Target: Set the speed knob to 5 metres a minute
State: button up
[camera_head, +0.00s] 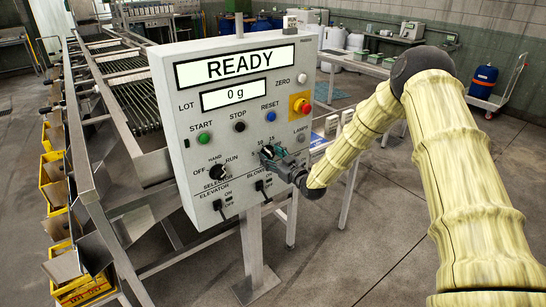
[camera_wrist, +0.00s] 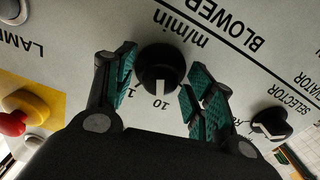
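The grey control panel (camera_head: 180,110) faces me, its displays reading READY and 0 g. The black speed knob (camera_wrist: 158,68), labelled m/min, shows upside down in the wrist view. Its white pointer faces the scale, close to the 10 mark. My gripper (camera_wrist: 163,85) is open, with one green-padded finger on each side of the knob. The left finger is close to the knob, and a gap shows at the right finger; contact cannot be told. In the head view my gripper (camera_head: 271,155) covers the knob, with scale numbers showing just above it.
Elevator (camera_head: 219,206) and blower (camera_head: 262,187) switches are below. Start (camera_head: 204,138), stop (camera_head: 239,126) and reset (camera_head: 271,116) buttons and a red emergency stop (camera_head: 304,106) are above.

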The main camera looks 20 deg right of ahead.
jog(key=c, duration=0.9)
jog(key=shift+c, duration=0.2)
jog(key=shift+b, duration=0.4)
jog(key=shift+f+n+b, duration=0.2)
jog(key=shift+n+b, duration=0.5)
jog(key=shift+b, duration=0.05)
jog(key=n+b, duration=0.2)
jog(key=b, duration=0.1)
jog(key=shift+f, duration=0.1)
jog(key=n+b, duration=0.5)
jog(key=shift+b, duration=0.35)
jog(key=shift+r+n+b, duration=0.25)
jog(key=shift+n+b, duration=0.45)
jog(key=shift+b, duration=0.05)
jog(key=shift+r, duration=0.1)
